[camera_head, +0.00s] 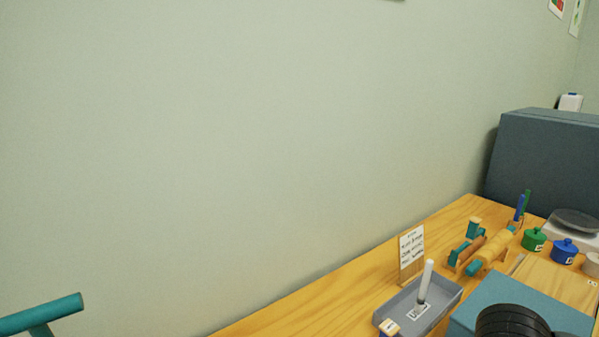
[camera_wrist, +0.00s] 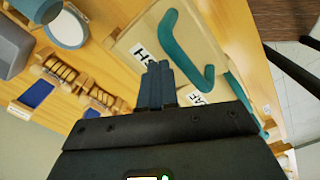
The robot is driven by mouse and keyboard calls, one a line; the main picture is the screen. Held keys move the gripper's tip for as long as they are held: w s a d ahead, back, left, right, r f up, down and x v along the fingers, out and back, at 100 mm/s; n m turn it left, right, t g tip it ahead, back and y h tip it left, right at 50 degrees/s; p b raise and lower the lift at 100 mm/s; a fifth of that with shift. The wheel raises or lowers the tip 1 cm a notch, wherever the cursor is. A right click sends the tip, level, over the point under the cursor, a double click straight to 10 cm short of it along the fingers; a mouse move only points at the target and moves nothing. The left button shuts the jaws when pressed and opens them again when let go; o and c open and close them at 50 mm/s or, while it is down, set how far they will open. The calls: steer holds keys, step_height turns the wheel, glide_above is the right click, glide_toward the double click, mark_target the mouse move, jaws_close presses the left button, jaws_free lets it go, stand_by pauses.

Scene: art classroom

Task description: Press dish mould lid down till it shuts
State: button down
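In the wrist view, a pale wooden mould lid (camera_wrist: 130,42) has a bent teal handle (camera_wrist: 172,32) and a white label (camera_wrist: 143,52) partly hidden by my fingers; the letters seen look like part of "DISH" turned over. My gripper (camera_wrist: 160,68) is shut, with its dark blue fingers together and nothing seen between them. The fingertips overlap the lid beside the label and handle; I cannot tell whether they touch it. How far the lid stands open cannot be told. The head view does not show the mould clearly.
In the wrist view, a second label (camera_wrist: 200,98) shows near my fingers, and wooden racks (camera_wrist: 60,72) stand left. In the head view, the table holds a grey tray (camera_head: 386,312), rollers (camera_head: 492,250), green (camera_head: 535,240) and blue (camera_head: 565,251) pots, and a large grey-blue box (camera_head: 545,160).

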steer(key=shift+f, duration=0.55)
steer(key=shift+f+p, duration=0.35)
steer(key=shift+p, duration=1.85)
stand_by(1.4)
steer(key=shift+f, duration=0.8)
stand_by(2.8)
